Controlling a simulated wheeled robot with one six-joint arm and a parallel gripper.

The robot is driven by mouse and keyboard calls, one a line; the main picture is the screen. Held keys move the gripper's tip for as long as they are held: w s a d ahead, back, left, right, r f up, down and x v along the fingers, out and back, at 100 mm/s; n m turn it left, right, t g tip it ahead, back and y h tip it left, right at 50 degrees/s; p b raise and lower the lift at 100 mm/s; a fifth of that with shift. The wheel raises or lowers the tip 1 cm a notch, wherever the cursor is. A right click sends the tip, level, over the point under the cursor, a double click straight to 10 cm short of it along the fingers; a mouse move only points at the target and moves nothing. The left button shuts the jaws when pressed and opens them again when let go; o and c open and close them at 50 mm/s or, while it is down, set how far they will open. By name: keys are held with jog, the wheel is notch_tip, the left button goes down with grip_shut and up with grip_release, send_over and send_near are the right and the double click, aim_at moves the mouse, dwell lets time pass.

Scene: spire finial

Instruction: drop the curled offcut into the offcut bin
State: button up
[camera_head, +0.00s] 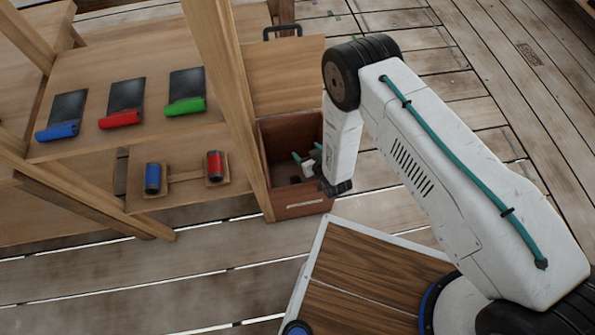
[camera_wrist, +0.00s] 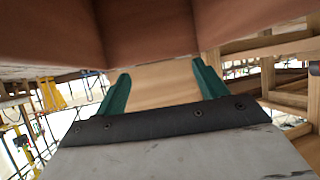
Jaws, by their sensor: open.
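A reddish-brown open-topped box (camera_head: 293,210) with a pale label strip on its front stands on the deck beside the wooden frame; I take it for the offcut bin. My gripper (camera_head: 299,168) is at the box's mouth, partly hidden by my arm. In the wrist view my gripper (camera_wrist: 161,70) has its two teal fingers apart with nothing between them. A reddish-brown wall (camera_wrist: 150,35) fills the top of that view. Small dark shapes (camera_head: 295,181) show inside the box, too small to identify. I cannot make out the curled offcut for certain.
Dark sheets with blue (camera_head: 58,131), red (camera_head: 119,119) and green (camera_head: 185,106) rolled ends lie on the shelf. Blue (camera_head: 153,178) and red (camera_head: 214,166) cylinders stand on a lower ledge. A wooden post (camera_head: 228,90) rises close left of the box. Deck planks at right are clear.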

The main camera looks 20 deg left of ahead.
jog(key=v, duration=0.5)
jog(key=shift+s+d+r, duration=0.2)
jog(key=shift+d, duration=0.05)
